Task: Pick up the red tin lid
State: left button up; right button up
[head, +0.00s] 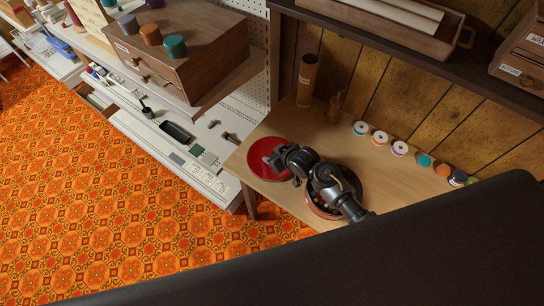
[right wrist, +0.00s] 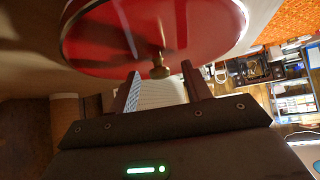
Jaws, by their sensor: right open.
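The red tin lid (head: 257,150) is a round red disc lying on the wooden table, left of a round red-rimmed tin (head: 318,208). In the right wrist view the lid (right wrist: 95,42) fills the top, with a small brass knob (right wrist: 160,70) at its middle. My right gripper (head: 273,162) is over the lid and hides part of it. In the right wrist view my right gripper (right wrist: 163,82) is open, with the knob near the gap between its fingertips. I cannot tell whether the fingers touch the knob. My arm covers much of the tin. My left gripper is not in view.
Several thread spools (head: 399,149) stand in a row along the back of the table (head: 285,122). A brown cylinder (head: 307,78) stands at its back left. A dark shelf (head: 430,50) overhangs behind. A white shelf unit (head: 190,165) with small items stands left.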

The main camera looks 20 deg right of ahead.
jog(key=shift+f, duration=0.1)
grip_shut()
dwell(0.3)
jog(key=shift+w+r, duration=0.1)
jog(key=shift+r, duration=0.65)
jog(key=s+a+f+v, duration=0.1)
jog(key=s+a+v, duration=0.1)
jog(key=v, duration=1.6)
jog(key=shift+p, duration=0.35)
